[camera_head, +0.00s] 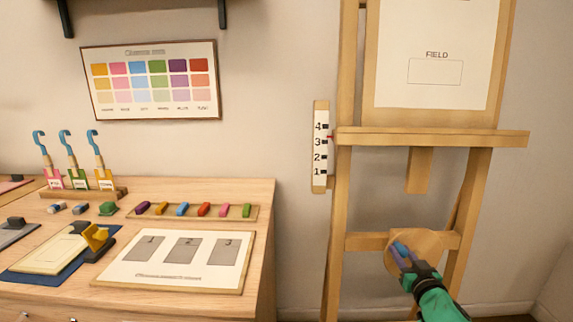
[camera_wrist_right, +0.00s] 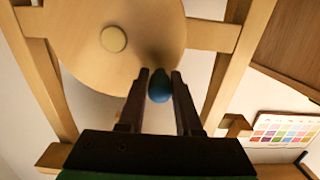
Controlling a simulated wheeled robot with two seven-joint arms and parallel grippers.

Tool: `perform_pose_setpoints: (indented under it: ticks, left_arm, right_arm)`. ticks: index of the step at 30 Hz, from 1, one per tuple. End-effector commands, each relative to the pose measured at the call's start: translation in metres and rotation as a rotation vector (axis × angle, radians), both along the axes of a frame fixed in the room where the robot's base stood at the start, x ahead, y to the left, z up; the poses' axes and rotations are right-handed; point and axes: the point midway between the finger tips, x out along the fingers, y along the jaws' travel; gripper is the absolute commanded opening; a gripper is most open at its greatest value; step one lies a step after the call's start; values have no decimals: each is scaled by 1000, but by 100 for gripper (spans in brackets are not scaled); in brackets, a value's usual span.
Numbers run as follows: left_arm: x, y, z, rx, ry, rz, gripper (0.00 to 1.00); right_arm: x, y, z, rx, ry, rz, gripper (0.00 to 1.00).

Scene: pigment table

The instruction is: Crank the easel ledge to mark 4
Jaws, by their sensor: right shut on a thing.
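The wooden easel ledge (camera_head: 440,138) runs across the easel at the right of the head view. A white scale (camera_head: 319,150) numbered 1 to 4 stands at its left end. A small red pointer (camera_head: 330,137) sits between marks 3 and 4. Below the ledge is a round wooden crank disc (camera_head: 426,241), also large in the wrist view (camera_wrist_right: 80,40). My right gripper (camera_head: 402,254) is shut on the blue crank knob (camera_wrist_right: 159,88), near the disc's upper left edge in the head view. My left gripper is not in view.
A wooden table (camera_head: 262,210) stands at the left with pigment sticks in a tray (camera_head: 152,211), a numbered board (camera_head: 240,270) and a rack of blue-hooked tools (camera_head: 75,193). A colour chart (camera_head: 151,80) hangs on the wall. Open space lies between table and easel.

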Motion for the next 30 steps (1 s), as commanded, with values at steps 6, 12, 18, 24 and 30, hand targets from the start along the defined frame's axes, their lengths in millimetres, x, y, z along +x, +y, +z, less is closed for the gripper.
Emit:
perform_pose_setpoints:
  ticks: [6,12,18,24,30]
  left_arm:
    - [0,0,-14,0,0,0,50]
    - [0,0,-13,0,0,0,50]
    - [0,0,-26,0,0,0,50]
    - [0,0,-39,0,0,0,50]
    - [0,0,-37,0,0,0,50]
  right_arm:
    - [-2,12,-26,4,14,6,0]
    - [-2,11,-21,3,8,5,0]
    - [-3,10,-38,4,8,4,0]
    - [-6,10,-61,4,16,3,0]
    - [-6,9,-58,2,13,2,0]
